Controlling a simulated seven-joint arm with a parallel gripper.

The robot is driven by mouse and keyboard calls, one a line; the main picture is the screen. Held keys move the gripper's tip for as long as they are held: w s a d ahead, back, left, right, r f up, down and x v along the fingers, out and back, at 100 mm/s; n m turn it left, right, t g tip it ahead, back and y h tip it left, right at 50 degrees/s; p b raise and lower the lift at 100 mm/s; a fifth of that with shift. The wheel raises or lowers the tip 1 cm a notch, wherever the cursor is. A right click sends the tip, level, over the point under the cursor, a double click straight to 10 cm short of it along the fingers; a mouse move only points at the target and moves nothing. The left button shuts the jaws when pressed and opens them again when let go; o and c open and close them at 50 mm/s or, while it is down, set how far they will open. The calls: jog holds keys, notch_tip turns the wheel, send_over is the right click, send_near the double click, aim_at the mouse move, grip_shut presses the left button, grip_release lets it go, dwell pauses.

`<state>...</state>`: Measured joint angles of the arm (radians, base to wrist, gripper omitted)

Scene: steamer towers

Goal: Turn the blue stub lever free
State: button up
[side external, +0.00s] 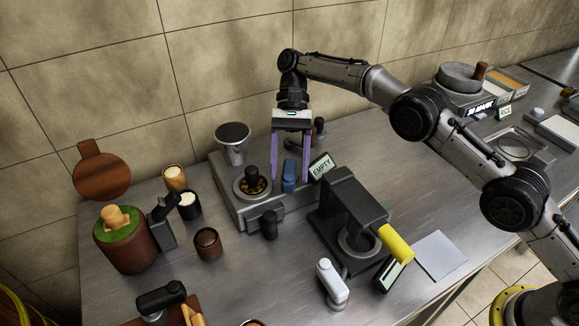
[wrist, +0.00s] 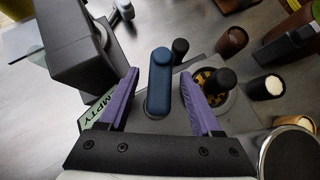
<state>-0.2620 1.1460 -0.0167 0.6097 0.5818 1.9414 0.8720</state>
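The blue stub lever (side external: 289,176) stands up from a grey machine base (side external: 300,208), beside a round dial with a black knob. My gripper (side external: 290,180) has purple fingers, spread wide and pointing down over the lever. It is open and empty; in the wrist view (wrist: 167,88) a gap shows between the lever and the left finger.
A dark press with a yellow handle (side external: 395,243) is at the right. A metal cup (side external: 233,145) stands at the left of the base, near a black-knobbed dial (side external: 252,186). Bare counter lies at front centre.

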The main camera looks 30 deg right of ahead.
aim_at(289, 178)
jog(key=shift+r, duration=1.55)
jog(key=s+d+r, duration=0.6)
jog(key=s+r, duration=0.3)
jog(key=s, duration=0.3)
jog(key=shift+s+d+r, duration=0.2)
jog(key=shift+s+r, duration=0.05)
jog(key=shift+r, duration=0.15)
